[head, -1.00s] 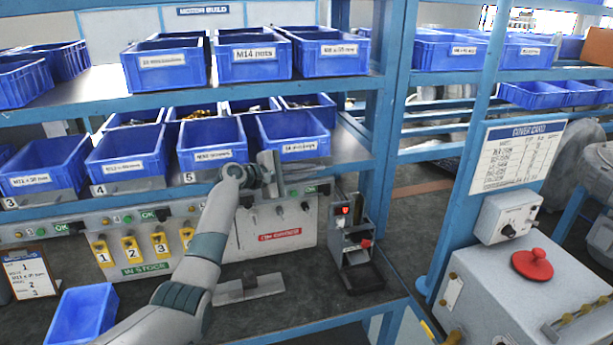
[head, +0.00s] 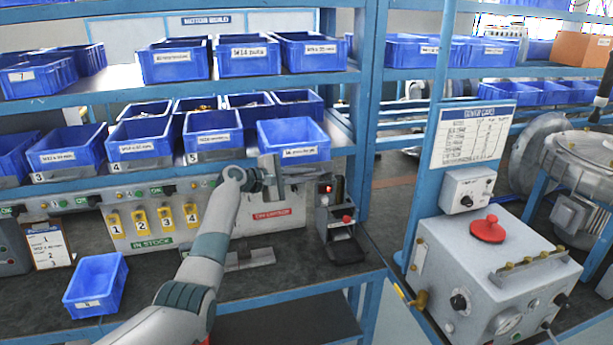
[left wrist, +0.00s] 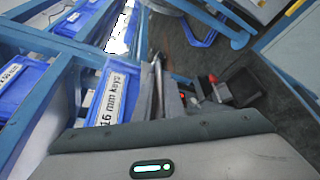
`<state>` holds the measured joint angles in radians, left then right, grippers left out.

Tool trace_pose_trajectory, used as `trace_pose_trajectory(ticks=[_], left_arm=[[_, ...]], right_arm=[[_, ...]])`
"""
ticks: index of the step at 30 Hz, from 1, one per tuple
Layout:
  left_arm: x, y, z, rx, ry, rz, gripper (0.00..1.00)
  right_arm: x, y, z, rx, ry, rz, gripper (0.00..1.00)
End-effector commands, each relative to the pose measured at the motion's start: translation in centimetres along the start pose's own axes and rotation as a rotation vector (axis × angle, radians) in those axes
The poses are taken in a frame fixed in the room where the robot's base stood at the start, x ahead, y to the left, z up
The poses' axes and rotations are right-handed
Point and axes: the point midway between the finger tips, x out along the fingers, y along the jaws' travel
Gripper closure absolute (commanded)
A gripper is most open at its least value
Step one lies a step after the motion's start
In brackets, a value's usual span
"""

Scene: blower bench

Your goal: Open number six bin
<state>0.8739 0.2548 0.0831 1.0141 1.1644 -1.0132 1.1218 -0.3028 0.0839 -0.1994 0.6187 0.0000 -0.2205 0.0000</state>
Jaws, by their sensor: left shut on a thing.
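The number six bin (head: 293,150) is the blue bin at the right end of the lower shelf row, right of bin 5 (head: 212,141). Its front hangs lower and farther forward than its neighbours, and its label shows in the left wrist view (left wrist: 112,98) as "16 mm keys". My left gripper (head: 272,176) is at the lower front of this bin, shut on it. The exact grip point and the number plate are hidden by the fingers. The fingers also show in the left wrist view (left wrist: 160,92). My right gripper is not in view.
A small device with a red light (head: 338,225) stands on the bench right of my left gripper. A loose blue bin (head: 96,285) lies at the bench's front left. A blue shelf post (head: 368,120) stands right of the bin row. Grey bench top lies between.

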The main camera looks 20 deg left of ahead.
Motion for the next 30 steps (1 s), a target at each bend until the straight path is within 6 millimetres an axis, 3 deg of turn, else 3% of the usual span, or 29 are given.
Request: trace_pose_trajectory(ticks=[10,11,12,23,30], left_arm=[[-0.1,0.2,0.0,0.001,0.0,0.002,1.0],[-0.1,0.2,0.0,0.001,0.0,0.002,0.84],[-0.1,0.1,0.0,0.001,0.0,0.002,0.83],[-0.2,0.1,0.0,0.001,0.0,0.003,0.83],[-1.6,0.1,-0.1,0.002,-0.001,0.004,0.83]], right_arm=[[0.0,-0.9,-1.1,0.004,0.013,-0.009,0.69],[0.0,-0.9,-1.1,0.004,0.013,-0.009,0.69],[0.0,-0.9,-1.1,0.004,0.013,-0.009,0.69],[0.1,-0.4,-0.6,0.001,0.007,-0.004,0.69],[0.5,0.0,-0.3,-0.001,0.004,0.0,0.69]])
